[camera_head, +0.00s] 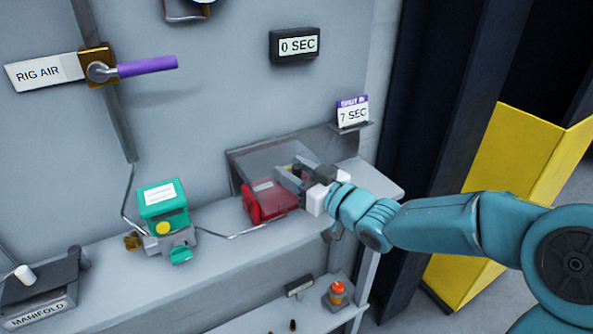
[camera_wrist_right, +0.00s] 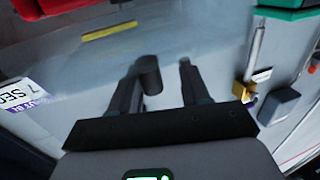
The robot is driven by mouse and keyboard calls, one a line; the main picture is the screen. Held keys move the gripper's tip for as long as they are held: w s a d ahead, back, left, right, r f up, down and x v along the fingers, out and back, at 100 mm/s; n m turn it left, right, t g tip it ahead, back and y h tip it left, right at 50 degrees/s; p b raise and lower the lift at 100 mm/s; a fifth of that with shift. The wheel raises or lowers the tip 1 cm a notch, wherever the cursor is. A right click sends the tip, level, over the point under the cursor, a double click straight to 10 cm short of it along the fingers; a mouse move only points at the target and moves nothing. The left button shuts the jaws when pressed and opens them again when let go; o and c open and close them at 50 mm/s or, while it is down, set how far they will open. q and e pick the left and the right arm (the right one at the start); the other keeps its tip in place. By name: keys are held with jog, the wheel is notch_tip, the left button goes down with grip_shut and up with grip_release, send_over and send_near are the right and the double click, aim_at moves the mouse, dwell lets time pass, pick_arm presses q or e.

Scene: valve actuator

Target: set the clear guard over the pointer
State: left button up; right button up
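A red actuator (camera_head: 268,201) sits on the shelf in the head view, beside a see-through grey panel (camera_head: 262,157) that may be the clear guard. I cannot make out the pointer for certain. My right gripper (camera_head: 287,179) is at the red actuator's right side, in front of the panel. In the wrist view its two fingers (camera_wrist_right: 160,80) stand apart, with a dark round knob (camera_wrist_right: 148,74) close to the left finger and a gap to the right one. I cannot tell what the knob belongs to. My left gripper is not in view.
A green actuator (camera_head: 163,205) with a yellow button stands to the left on the shelf. A "7 SEC" card (camera_head: 352,113) stands above the right end. A manifold block (camera_head: 42,290) is at lower left. An orange-capped item (camera_head: 337,292) is on the lower shelf.

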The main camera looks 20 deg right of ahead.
jog(key=shift+d+f, duration=0.15)
jog(key=shift+d, duration=0.1)
jog(key=shift+s+d, duration=0.15)
jog(key=shift+s, duration=0.15)
jog(key=b+v, duration=0.1)
jog(key=v, duration=1.4)
jog(key=shift+s, duration=0.3)
